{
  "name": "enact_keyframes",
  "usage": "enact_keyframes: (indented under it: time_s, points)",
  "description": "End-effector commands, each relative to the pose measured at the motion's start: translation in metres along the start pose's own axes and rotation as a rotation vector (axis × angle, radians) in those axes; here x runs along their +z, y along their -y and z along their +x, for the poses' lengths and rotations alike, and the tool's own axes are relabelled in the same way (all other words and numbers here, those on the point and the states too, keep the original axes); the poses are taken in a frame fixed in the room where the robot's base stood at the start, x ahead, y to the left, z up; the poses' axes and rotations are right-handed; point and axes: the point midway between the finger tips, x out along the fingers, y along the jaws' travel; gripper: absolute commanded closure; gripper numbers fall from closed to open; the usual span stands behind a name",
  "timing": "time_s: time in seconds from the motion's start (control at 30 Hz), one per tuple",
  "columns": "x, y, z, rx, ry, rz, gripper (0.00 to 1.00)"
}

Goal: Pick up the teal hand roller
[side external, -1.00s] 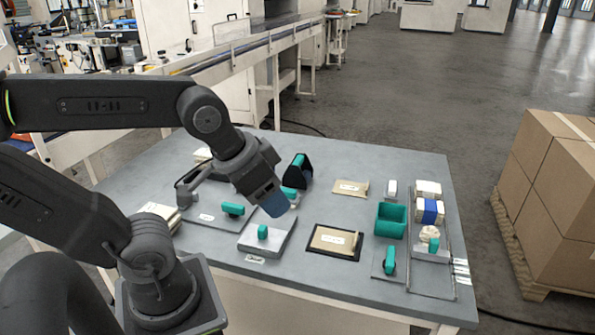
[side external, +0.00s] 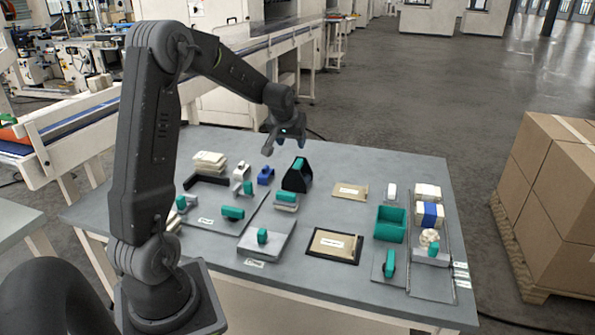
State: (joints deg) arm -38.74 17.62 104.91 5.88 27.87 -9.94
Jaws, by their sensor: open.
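Several small teal-handled tools are on the grey table in the side view, and I cannot tell for certain which is the hand roller. One teal piece (side external: 300,165) sits in a black stand (side external: 293,183) at the back. A teal-topped piece with a grey base (side external: 287,197) is just in front of it. Others are a teal handle (side external: 232,214) on a flat grey plate, a teal knob (side external: 263,236) on a metal block, and an upright teal handle (side external: 389,263) at front right. My gripper (side external: 286,146) is open and empty, raised above the table's back part.
A teal bin (side external: 390,224) and a tray with white stacks (side external: 428,192), one blue-banded, stand at right. Kraft packets (side external: 350,190) (side external: 333,241) lie mid-table. A small blue holder (side external: 265,175) and white stack (side external: 208,162) are at back left. Boxes (side external: 560,175) stand beyond the table.

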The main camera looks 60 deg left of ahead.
Motion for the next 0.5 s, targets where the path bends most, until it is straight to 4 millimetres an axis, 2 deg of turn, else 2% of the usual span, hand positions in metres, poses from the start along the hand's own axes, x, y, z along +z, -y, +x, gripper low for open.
enact_keyframes:
  time_s: [0.17,0.5]
  points:
    - [-0.003,0.007,0.022,-0.008,0.002,-0.014,0.47]
    - [-0.003,0.007,0.082,-0.007,0.001,-0.014,0.47]
